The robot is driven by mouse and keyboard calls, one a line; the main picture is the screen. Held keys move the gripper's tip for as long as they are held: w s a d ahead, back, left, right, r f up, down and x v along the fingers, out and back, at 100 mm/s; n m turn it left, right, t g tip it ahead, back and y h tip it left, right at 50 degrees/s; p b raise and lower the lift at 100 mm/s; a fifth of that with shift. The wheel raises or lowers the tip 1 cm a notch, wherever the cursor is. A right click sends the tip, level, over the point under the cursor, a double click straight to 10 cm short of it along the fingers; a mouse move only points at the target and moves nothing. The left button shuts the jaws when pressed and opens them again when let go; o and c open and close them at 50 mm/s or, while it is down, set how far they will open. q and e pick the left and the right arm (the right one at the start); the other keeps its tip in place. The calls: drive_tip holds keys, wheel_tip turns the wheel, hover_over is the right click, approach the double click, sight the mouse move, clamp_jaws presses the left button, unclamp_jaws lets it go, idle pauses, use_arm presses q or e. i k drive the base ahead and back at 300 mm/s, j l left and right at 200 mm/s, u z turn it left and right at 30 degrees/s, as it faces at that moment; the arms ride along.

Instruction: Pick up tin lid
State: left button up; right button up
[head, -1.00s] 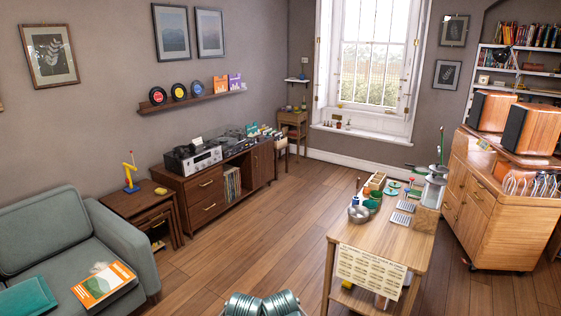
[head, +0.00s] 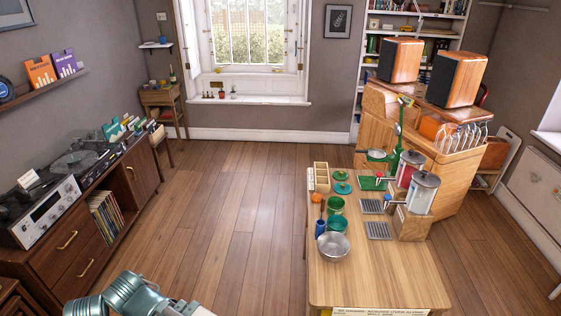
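On the wooden table, a green round lid-like piece (head: 342,188) lies flat behind the green tins, with a smaller green round piece (head: 340,175) just behind or on it; I cannot tell which. One of these looks like the tin lid, but they are small. A green open tin (head: 335,205) stands in front of them, and a second green tin (head: 333,225) stands nearer. Neither of my grippers shows. Only grey-green and white parts of my own body show at the bottom left, apart from the table.
A metal bowl (head: 333,246) and blue cup (head: 320,228) stand near the tins. A wooden box (head: 321,177) is behind. Lidded canisters (head: 423,191) stand on the right. The table's front half (head: 375,275) is bare. Open floor (head: 240,210) lies to its left.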

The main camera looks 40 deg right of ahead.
sight(340, 188)
drive_tip(key=i+z, duration=0.2)
drive_tip(key=i, duration=0.25)
drive_tip(key=i+z, duration=0.2)
drive_tip(key=i, duration=0.25)
drive_tip(key=i+z, duration=0.2)
drive_tip(key=i, duration=0.25)
drive_tip(key=i+j+z, duration=0.2)
drive_tip(key=i, duration=0.25)
drive_tip(key=i+j+z, duration=0.2)
drive_tip(key=i, duration=0.25)
drive_tip(key=i+z, duration=0.25)
drive_tip(key=z, duration=0.2)
drive_tip(key=i+z, duration=0.25)
drive_tip(key=z, duration=0.25)
drive_tip(key=i+j+z, duration=0.1)
drive_tip(key=z, duration=0.35)
drive_tip(key=i+j+z, duration=0.25)
drive_tip(key=z, duration=0.2)
drive_tip(key=i+z, duration=0.2)
drive_tip(key=z, duration=0.2)
drive_tip(key=i+z, duration=0.15)
drive_tip(key=z, duration=0.3)
drive_tip(key=i+j+z, duration=0.15)
drive_tip(key=z, duration=0.25)
drive_tip(key=i+j+z, duration=0.15)
drive_tip(key=z, duration=0.25)
